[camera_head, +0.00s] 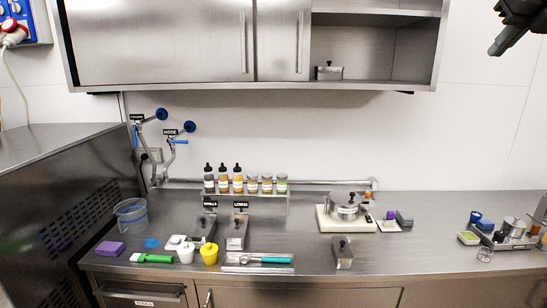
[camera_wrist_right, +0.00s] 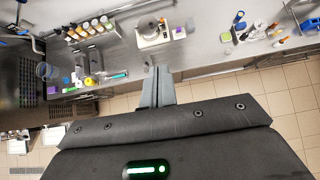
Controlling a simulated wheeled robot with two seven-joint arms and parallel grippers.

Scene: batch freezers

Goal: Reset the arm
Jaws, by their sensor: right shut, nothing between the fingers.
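My right gripper (camera_head: 503,40) is at the top right of the head view, dark and raised in front of the white wall, well above the counter. In the right wrist view, its two grey fingers (camera_wrist_right: 157,86) lie together, shut with nothing between them, over the front edge of the counter. It touches no object. My left gripper is in neither view.
The steel counter (camera_head: 300,225) carries a scale with a metal pot (camera_head: 345,208), a bottle rack (camera_head: 245,193), lidded metal containers (camera_head: 236,232) and a clear bucket (camera_head: 131,216). A steel cabinet (camera_head: 160,40) hangs above. Tiled floor (camera_wrist_right: 290,105) is open in front.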

